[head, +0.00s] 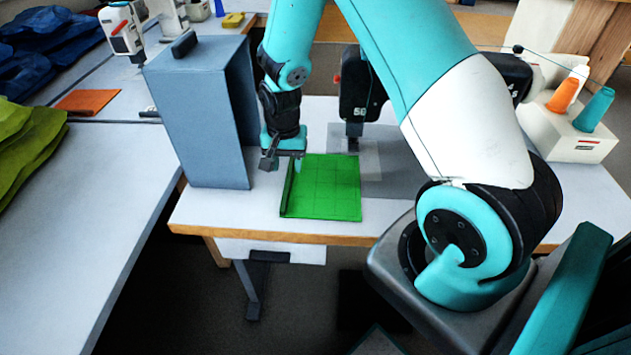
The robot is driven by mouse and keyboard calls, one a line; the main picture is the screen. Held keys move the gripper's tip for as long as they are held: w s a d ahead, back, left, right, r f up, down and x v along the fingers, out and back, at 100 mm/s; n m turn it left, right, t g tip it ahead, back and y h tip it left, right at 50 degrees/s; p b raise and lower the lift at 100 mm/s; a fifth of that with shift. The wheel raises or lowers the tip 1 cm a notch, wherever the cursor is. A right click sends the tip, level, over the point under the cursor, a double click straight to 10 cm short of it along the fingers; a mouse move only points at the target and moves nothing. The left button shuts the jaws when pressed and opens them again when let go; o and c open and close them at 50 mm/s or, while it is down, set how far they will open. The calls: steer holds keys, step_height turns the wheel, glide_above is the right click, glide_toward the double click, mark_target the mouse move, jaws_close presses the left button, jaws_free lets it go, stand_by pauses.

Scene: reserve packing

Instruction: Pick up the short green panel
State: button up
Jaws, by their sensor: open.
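The short green panel (325,190) lies flat on the white sewing table (230,212), near its front edge. It is bright green with a faint grid of lines, and its left edge has a darker raised strip. My gripper (284,166) is above the panel's far left corner, fingers pointing down, open, with nothing seen between the fingers. Whether a fingertip touches the panel cannot be told from this view. My turquoise and white arm reaches over the table from the right.
A grey-blue box (205,115) stands close on the left of my gripper. A black sewing machine head (358,90) stands behind the panel. Orange (563,95) and teal (594,110) thread cones stand at the right. Another table (75,220) at left bears lime fabric (28,145).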

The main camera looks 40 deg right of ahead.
mark_target(288, 182)
steer(key=shift+s+a+f+p, duration=0.1)
steer(key=shift+f+p, duration=0.2)
steer(key=shift+f, duration=1.1)
steer(key=shift+a+f+p, duration=0.1)
steer(key=shift+f+p, duration=0.15)
steer(key=shift+f, duration=1.1)
jaws_close()
